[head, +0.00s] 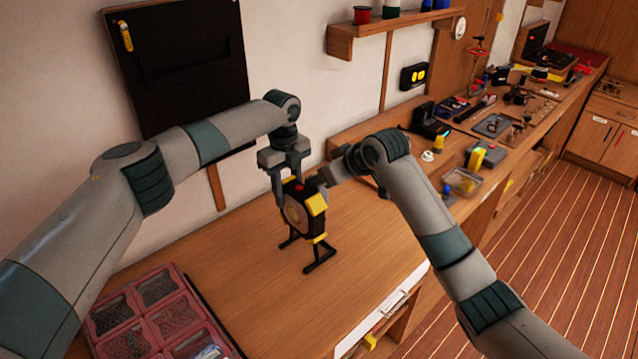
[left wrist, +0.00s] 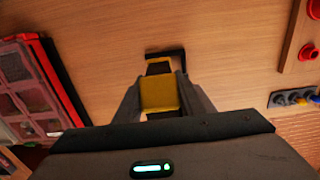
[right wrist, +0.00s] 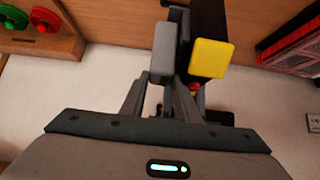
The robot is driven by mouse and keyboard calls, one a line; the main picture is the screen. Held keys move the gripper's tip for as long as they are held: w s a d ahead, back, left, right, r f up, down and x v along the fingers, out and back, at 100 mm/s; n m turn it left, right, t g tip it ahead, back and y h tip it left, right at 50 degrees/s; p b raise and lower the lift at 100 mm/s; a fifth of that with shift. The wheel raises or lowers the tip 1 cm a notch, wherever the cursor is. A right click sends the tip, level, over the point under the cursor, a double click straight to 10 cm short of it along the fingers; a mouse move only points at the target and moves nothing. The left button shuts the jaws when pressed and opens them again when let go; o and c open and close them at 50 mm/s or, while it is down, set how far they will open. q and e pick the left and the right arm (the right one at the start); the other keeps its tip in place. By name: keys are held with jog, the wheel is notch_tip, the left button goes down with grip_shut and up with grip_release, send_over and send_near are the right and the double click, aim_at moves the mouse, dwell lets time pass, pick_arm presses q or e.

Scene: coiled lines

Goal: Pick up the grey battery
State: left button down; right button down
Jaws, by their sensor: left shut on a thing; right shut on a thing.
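A black-and-yellow device (head: 317,205) with a round face stands on dark splayed legs on the wooden bench. My left gripper (head: 285,192) comes down from above and is shut on it. In the left wrist view its yellow part (left wrist: 158,93) shows between the fingers. A grey block (right wrist: 163,52), which looks like the grey battery, is between the fingers of my right gripper (right wrist: 163,92). It is right beside the device's dark body and yellow block (right wrist: 210,58); I cannot tell whether they touch. In the head view my right gripper (head: 322,183) reaches in from the right.
A red compartment tray (head: 160,318) lies at the bench's front left. A black board (head: 180,75) and a wooden shelf (head: 390,32) are on the wall. The bench on the right (head: 400,148) carries tools, a clear box (head: 464,182) and other items. The bench before the device is clear.

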pick_arm(q)
jog(key=shift+s+a+f, duration=0.1)
jog(key=shift+a+f, duration=0.05)
jog(key=shift+f, duration=0.15)
pick_arm(e)
jog(key=r, duration=0.3)
jog(key=d+r, duration=0.1)
jog(key=r, duration=0.1)
jog(key=shift+w+r, duration=0.3)
jog(key=shift+w, duration=0.05)
jog(key=w+d, duration=1.2)
jog(key=w, duration=0.1)
jog(key=shift+w+d, duration=0.3)
jog(key=shift+w, duration=0.05)
jog(key=shift+f, duration=0.1)
pick_arm(q)
jog(key=c, duration=1.5)
grip_release()
jog(key=o, duration=0.4)
jog(key=shift+a, duration=0.1)
jog(key=shift+w, duration=0.2)
jog(key=shift+r, duration=0.65)
notch_tip(320, 180, up, 10)
jog(key=shift+w+a+r, duration=0.1)
jog(key=shift+r, duration=0.15)
pick_arm(e)
jog(key=shift+w+a, duration=0.1)
